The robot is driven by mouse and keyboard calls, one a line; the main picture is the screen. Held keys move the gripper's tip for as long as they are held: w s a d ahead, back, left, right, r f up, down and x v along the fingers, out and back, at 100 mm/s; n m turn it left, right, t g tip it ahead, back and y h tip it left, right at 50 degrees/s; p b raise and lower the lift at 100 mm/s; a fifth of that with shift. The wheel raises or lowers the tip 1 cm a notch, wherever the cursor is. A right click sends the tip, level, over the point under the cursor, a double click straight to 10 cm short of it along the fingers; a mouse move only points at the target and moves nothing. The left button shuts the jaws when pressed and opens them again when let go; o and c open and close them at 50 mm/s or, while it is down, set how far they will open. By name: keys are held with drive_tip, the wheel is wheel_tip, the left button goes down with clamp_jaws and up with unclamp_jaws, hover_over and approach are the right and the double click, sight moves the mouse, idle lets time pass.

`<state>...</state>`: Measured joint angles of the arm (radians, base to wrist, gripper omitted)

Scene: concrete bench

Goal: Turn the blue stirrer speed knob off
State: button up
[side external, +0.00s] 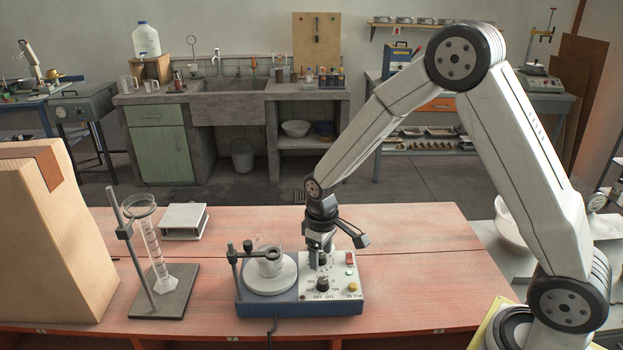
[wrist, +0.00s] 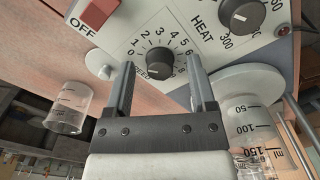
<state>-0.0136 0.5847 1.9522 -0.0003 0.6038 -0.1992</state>
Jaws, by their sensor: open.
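The stirrer (side external: 285,309) has a blue base, a white control panel and a round white plate (side external: 258,285). Its speed knob (wrist: 159,66) is black with a white dial mark, on a scale numbered from 0; I cannot tell its exact setting. My gripper (wrist: 158,88) is open, with one finger on each side of the speed knob in the wrist view and a gap to each side. I cannot tell how far the fingertips reach down. In the side view my gripper (side external: 319,262) is low over the panel and largely hides the speed knob.
The HEAT knob (wrist: 241,14) and a red switch (wrist: 99,13) sit close by on the panel. A glass beaker (side external: 271,264) stands on the plate, beside a clamp post (side external: 233,270). A cylinder stand (side external: 165,302) and cardboard box (side external: 55,240) are left. The bench's right side is clear.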

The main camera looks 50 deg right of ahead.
sight(321, 256)
drive_tip(key=shift+r, duration=0.1)
drive_tip(key=shift+r, duration=3.85)
drive_tip(key=shift+s, duration=0.1)
drive_tip(key=s+f+m+t, duration=0.1)
drive_tip(key=s+m+t, duration=0.1)
drive_tip(key=s, duration=1.1)
drive_tip(key=shift+s+d+t, duration=0.25)
drive_tip(key=shift+d+t, duration=0.05)
